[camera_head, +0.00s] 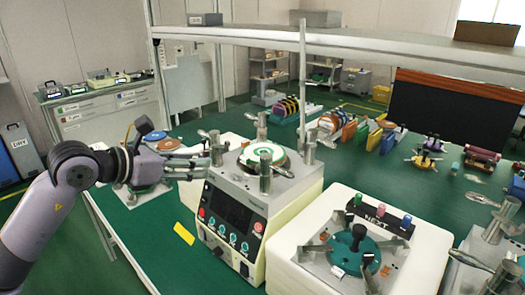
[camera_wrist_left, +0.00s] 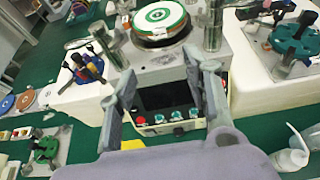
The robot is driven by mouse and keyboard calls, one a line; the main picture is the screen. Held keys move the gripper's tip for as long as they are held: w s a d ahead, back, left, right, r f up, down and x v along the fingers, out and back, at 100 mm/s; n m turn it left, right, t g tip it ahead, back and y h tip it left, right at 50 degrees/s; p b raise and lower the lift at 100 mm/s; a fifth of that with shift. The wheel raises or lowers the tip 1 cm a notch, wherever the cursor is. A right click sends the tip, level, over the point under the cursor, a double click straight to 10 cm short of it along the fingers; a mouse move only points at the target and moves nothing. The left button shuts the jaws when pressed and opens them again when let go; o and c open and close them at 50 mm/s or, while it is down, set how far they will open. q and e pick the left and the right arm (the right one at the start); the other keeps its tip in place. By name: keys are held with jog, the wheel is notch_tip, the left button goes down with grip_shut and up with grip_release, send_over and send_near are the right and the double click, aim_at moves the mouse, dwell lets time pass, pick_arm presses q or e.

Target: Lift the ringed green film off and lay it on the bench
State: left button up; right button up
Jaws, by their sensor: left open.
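The green-ringed film (camera_head: 262,154) is a round white disc with a green ring. It lies flat on the round plate on top of the white lapping machine (camera_head: 285,190), among metal posts. It also shows at the top of the left wrist view (camera_wrist_left: 159,17). My left gripper (camera_head: 205,165) is open and empty, at the machine's left side and apart from the film. In the left wrist view its fingers (camera_wrist_left: 165,78) spread in front of the machine's control panel, with the film beyond them. The green bench (camera_head: 415,190) stretches behind and to the right. My right gripper is not in view.
A second machine with a teal disc (camera_head: 357,250) stands at front right. Metal posts (camera_head: 265,172) and clamp levers crowd the film. A shelf (camera_head: 330,45) with an upright rod spans above. Coloured discs and small fixtures stand on the bench; green surface shows between them.

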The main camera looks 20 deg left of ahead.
pick_arm(q)
jog(key=p, duration=0.3)
send_near(242, 159)
jog(key=w+f, duration=0.1)
jog(key=w, duration=0.1)
jog(key=p+x, duration=0.1)
jog(key=x, duration=0.2)
jog(key=d+p+x, duration=0.1)
jog(key=p+x, duration=0.1)
jog(key=x, duration=0.1)
jog(key=shift+s+r, duration=0.1)
jog(key=shift+r, duration=0.1)
jog(key=shift+f, duration=0.2)
jog(key=shift+c, duration=0.4)
grip_shut()
jog(key=shift+r, duration=0.1)
